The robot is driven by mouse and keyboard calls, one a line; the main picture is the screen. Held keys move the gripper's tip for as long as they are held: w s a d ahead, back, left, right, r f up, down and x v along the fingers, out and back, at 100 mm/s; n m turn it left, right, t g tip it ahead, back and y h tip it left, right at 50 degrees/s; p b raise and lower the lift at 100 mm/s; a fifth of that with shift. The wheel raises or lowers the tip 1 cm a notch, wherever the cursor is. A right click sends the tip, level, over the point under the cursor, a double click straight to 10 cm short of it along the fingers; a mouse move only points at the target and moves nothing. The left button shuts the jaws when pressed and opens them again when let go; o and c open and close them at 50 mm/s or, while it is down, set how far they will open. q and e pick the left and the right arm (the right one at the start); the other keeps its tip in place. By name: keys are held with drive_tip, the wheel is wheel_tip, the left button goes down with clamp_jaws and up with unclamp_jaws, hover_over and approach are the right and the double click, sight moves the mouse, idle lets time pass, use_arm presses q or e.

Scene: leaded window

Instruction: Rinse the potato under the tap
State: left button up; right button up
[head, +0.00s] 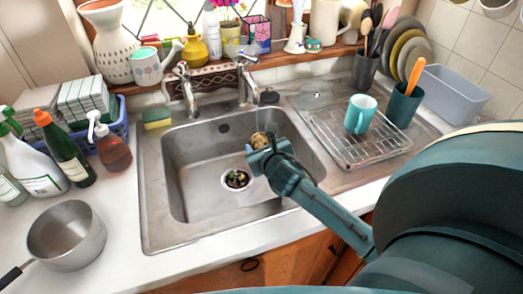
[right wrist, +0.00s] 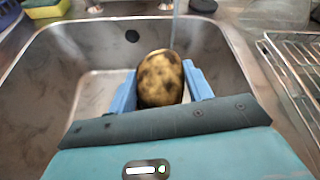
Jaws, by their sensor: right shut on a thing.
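The potato (head: 259,139) is brown with dark patches. My right gripper (head: 262,149) is shut on it and holds it above the sink basin (head: 195,165). In the right wrist view, the potato (right wrist: 160,80) sits between the two blue fingers, upright and clear of the basin floor. Two chrome taps (head: 187,92) (head: 245,78) stand at the sink's back edge. A thin pale streak that looks like running water (right wrist: 176,25) comes down behind or onto the potato's top; I cannot tell which. My left gripper is not in view.
A drain (head: 237,180) with dark scraps lies in the basin floor. A wire rack (head: 345,155) with a turquoise mug (head: 360,114) stands to the right. Bottles, a sponge (head: 156,118) and a saucepan (head: 66,236) are on the left. The basin's left half is clear.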

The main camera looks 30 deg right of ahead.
drive_tip(key=w+d+f, duration=0.1)
drive_tip(key=w+d, duration=0.4)
drive_tip(key=w, duration=0.2)
drive_tip(key=shift+w+f, duration=0.3)
drive_tip(key=shift+f, duration=0.1)
drive_tip(key=shift+d, duration=0.1)
idle(0.5)
drive_tip(key=shift+s+d, duration=0.35)
drive_tip(key=shift+d, duration=0.05)
drive_tip(key=shift+w+a, duration=0.15)
drive_tip(key=shift+w+a, duration=0.2)
drive_tip(key=shift+a, duration=0.15)
drive_tip(key=shift+d, duration=0.1)
drive_tip(key=shift+s+d, duration=0.35)
drive_tip(key=shift+d, duration=0.05)
idle(0.3)
